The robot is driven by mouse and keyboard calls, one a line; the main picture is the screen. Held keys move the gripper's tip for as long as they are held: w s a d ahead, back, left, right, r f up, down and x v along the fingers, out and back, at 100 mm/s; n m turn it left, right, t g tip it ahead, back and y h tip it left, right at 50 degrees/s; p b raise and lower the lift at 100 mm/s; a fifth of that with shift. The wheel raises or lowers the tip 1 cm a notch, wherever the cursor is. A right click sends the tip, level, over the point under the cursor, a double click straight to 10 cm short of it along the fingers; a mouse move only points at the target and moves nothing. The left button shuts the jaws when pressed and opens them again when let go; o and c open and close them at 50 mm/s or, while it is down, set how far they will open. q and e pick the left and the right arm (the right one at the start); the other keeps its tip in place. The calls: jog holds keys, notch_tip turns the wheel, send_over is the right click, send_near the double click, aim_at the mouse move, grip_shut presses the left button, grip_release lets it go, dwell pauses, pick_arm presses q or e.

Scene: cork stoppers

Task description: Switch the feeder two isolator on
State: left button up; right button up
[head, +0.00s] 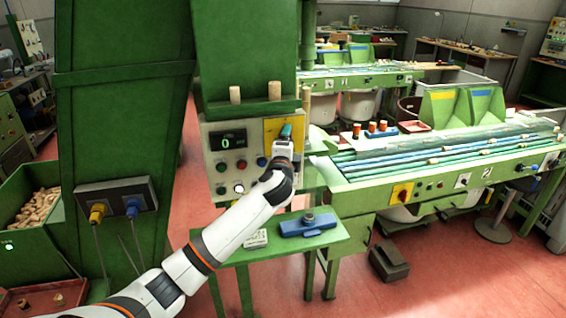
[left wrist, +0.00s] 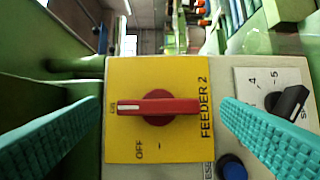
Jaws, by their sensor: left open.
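The feeder 2 isolator is a red rotary handle (left wrist: 172,107) on a yellow plate (left wrist: 182,75) marked FEEDER 2, facing the left wrist view. The handle lies crosswise there, its white mark at the left end by a small label that looks like ON. OFF is printed below left of the handle. In the head view the yellow plate (head: 270,128) is on the control panel, partly hidden by my left gripper (head: 286,133). My left gripper's teal fingers (left wrist: 161,112) are open on either side of the handle, with gaps to it. My right gripper is not in view.
The grey panel (head: 212,170) carries a display reading 0 (head: 228,140) and several buttons. A black selector knob (left wrist: 291,102) and a blue button (left wrist: 232,168) sit near the right finger.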

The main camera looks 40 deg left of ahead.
pick_arm(q)
jog(key=b+v, duration=0.2)
jog(key=v, duration=0.7)
jog(key=shift+s, duration=0.25)
notch_tip(320, 180, down, 27)
jog(key=n+g+h+b, duration=0.2)
jog(key=g+h, duration=0.1)
jog(key=g, duration=0.1)
jog(key=s+d+f+n+g+h+b, duration=0.15)
jog(key=s+f, duration=0.35)
jog(key=f, duration=0.7)
jog(key=s+d+f+g+h, duration=0.1)
jog(key=s+f+g, duration=0.25)
jog(key=f, duration=0.75)
jog(key=s+d+f+n+g+h+b, duration=0.1)
jog(key=s+d+f+n, duration=0.1)
jog(key=s+f, duration=0.7)
jog(key=s+d+f+n+g+b, duration=0.1)
jog(key=s+d+f+g, duration=0.15)
jog(key=s+f, duration=0.7)
jog(key=s+d+f+n+g+h, duration=0.1)
jog(key=s+d+f+n, duration=0.1)
jog(key=s, duration=1)
jog(key=s+d+f+n+g+b, duration=0.1)
jog(key=s+d+f, duration=0.4)
jog(key=s, duration=0.6)
jog(key=shift+s+d+f+n+h, duration=0.2)
jog(key=shift+s+f+n+h, duration=0.2)
jog(key=shift+f, duration=0.45)
jog(key=shift+g, duration=0.25)
